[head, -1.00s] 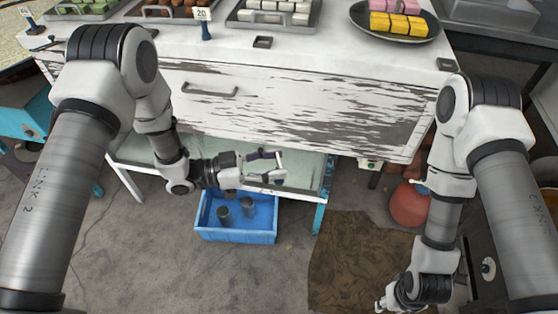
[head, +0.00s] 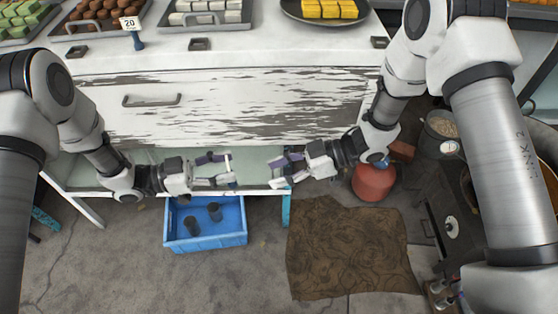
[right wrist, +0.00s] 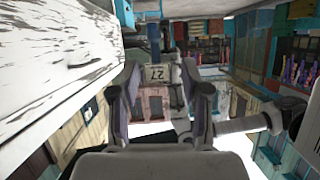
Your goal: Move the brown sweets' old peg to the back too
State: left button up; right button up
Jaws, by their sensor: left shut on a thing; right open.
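A price peg with a white "20" card (head: 130,22) and a dark blue base stands on the counter before the tray of brown sweets (head: 108,16). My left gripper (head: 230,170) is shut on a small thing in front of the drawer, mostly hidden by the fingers. My right gripper (head: 272,172) is open and empty, facing it across a short gap.
Empty square sockets (head: 200,44) line the counter's front edge. Trays of green and white sweets and a dark plate of yellow ones stand behind. A blue crate (head: 205,240) with two dark cylinders sits on the floor, left of a brown mat (head: 350,250).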

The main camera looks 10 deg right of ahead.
jog(key=x, duration=0.3)
jog(key=w+r+x, duration=0.1)
jog(key=x, duration=0.7)
jog(key=shift+w+a+r, duration=0.15)
jog(key=shift+a+r, duration=0.2)
jog(key=shift+a, duration=0.1)
grip_shut()
pick_arm(q)
jog(key=o, duration=1.3)
